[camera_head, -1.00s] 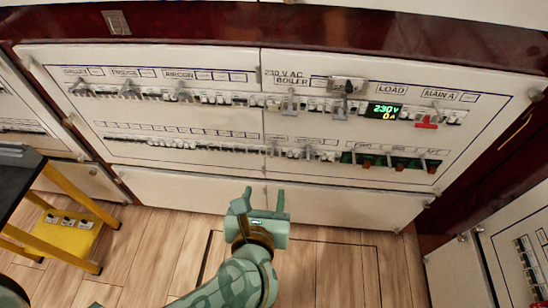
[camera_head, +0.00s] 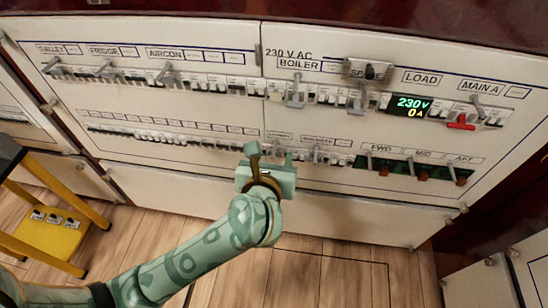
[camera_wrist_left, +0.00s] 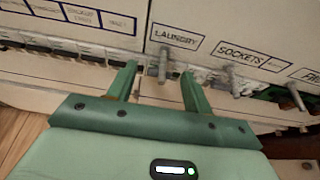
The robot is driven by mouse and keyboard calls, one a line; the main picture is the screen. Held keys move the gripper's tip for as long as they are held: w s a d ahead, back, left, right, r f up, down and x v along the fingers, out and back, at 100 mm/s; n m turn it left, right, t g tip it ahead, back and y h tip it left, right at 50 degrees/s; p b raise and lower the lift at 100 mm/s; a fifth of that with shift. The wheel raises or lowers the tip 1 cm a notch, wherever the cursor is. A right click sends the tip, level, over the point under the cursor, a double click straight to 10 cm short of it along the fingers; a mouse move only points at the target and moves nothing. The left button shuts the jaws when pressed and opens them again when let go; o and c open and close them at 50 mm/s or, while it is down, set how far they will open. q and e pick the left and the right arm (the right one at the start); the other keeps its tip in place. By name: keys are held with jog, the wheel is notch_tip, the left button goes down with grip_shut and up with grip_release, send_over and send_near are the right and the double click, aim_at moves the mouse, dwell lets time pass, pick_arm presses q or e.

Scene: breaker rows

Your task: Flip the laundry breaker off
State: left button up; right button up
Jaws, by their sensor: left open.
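The laundry breaker's grey lever (camera_wrist_left: 163,68) stands on the lower row, just under the LAUNDRY label (camera_wrist_left: 174,39) in the left wrist view. My left gripper (camera_wrist_left: 158,74) is open, and in that view the lever appears between its two green fingertips. I cannot tell whether either finger touches it. In the head view the left gripper (camera_head: 270,153) is in front of the lower row and largely hides the laundry breaker. My right gripper is in neither view.
The sockets lever (camera_wrist_left: 232,80) stands close to the right of laundry. Upper-row levers, such as the boiler lever (camera_head: 295,92), and the lit 230V display (camera_head: 408,105) are above. A yellow-legged stand (camera_head: 60,205) is at left. Wooden floor (camera_head: 330,275) lies below.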

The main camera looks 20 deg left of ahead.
pick_arm(q)
jog(key=shift+c, duration=0.3)
jog(key=c, duration=0.9)
jog(key=shift+s+f, duration=0.1)
jog(key=shift+d+f+t+y, duration=0.1)
jog(key=shift+f+t+y, duration=0.7)
jog(key=shift+t, duration=1.25)
jog(key=shift+a+f+t+y, duration=0.1)
jog(key=shift+f+t+y, duration=0.3)
jog(key=shift+f+t, duration=1.2)
jog(key=shift+d+f+t+y, duration=0.1)
jog(key=shift+f+t+y, duration=0.5)
jog(key=shift+t, duration=1.85)
